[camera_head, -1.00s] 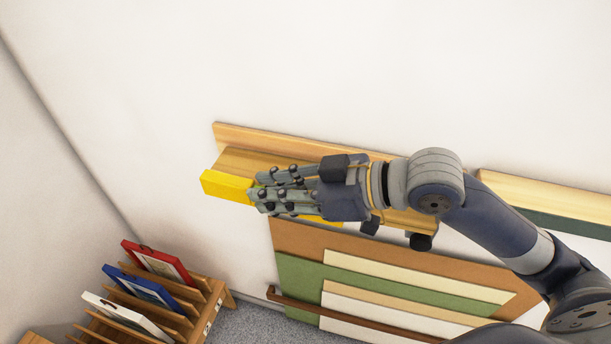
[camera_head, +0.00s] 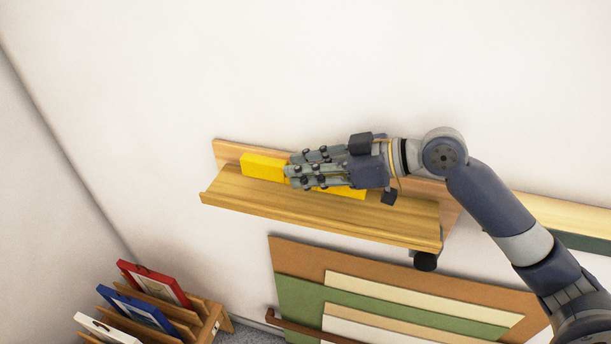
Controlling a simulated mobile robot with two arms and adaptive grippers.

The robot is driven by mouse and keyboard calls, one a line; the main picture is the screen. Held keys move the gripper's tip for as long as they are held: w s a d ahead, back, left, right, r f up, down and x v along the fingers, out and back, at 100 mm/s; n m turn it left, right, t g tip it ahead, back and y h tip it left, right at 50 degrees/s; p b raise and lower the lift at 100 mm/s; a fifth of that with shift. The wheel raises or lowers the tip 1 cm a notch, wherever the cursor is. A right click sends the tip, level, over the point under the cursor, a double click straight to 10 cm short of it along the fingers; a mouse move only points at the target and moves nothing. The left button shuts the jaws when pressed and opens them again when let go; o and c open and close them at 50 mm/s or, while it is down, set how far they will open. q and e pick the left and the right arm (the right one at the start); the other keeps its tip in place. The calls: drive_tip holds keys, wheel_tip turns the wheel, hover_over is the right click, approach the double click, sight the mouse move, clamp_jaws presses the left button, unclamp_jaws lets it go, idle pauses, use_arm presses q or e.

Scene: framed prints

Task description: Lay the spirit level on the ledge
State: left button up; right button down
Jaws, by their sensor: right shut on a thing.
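The yellow spirit level (camera_head: 262,167) is in my right gripper (camera_head: 290,174), which is shut on it around its middle. The fingers hide part of the level; its left end and a strip at the lower right show. The wooden ledge (camera_head: 300,211) runs along the white wall with a low back board. The level appears over the rear part of the ledge, close to the back board and roughly parallel to it. I cannot tell whether it touches the ledge. My left gripper is not in view.
Below the ledge, several flat boards (camera_head: 300,258) in brown, green and cream lean at the wall. A wooden rack (camera_head: 205,318) with red, blue and white frames stands at lower left. Another wooden strip (camera_head: 570,214) is at the right. The front of the ledge is clear.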

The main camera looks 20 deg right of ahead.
wheel_tip(320, 180, down, 2)
drive_tip(key=shift+f+p, duration=0.2)
drive_tip(key=shift+p, duration=0.1)
drive_tip(key=shift+f, duration=0.1)
drive_tip(key=shift+f+b, duration=0.25)
drive_tip(key=shift+b, duration=0.05)
drive_tip(key=c, duration=1.4)
unclamp_jaws()
drive_tip(key=shift+c, duration=0.2)
